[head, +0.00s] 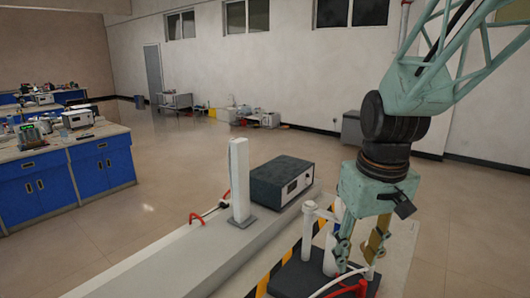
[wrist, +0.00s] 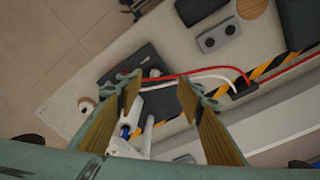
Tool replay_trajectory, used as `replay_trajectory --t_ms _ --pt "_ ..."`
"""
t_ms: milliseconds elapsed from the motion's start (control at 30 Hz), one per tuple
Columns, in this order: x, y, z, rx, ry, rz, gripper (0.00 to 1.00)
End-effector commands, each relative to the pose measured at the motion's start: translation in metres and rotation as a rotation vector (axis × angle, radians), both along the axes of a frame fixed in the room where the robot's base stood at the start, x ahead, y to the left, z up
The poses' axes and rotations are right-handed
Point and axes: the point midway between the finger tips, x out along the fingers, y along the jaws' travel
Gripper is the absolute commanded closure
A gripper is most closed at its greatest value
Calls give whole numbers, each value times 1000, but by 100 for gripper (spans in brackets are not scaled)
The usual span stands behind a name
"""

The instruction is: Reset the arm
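My gripper (head: 360,257) hangs at the right of the head view, fingers pointing down, at the end of my pale green arm. Its two fingers with yellowish inner pads are well apart, and the wrist view (wrist: 160,108) shows an open gap between them. I see nothing gripped. A white tubular stand (head: 310,222) on a black base (head: 296,279) is close by the fingers, partly hidden behind them. In the wrist view, white parts with a blue bit (wrist: 126,133) show near the left finger; whether they touch it I cannot tell.
A dark instrument box (head: 283,182) and a white upright post (head: 239,181) stand on a long pale platform (head: 165,262). Black-and-yellow striping (head: 272,272) and red and white cables run near the stand. Blue-fronted benches (head: 45,187) are at the left. The floor between is open.

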Motion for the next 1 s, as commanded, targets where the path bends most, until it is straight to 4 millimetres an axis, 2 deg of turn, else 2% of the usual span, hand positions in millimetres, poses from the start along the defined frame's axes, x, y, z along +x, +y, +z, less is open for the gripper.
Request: replay_trajectory --t_ms 500,1000 --pt "-63 -1 52 9 -63 -54 65" --pt "-128 -1 87 20 -119 -106 65"
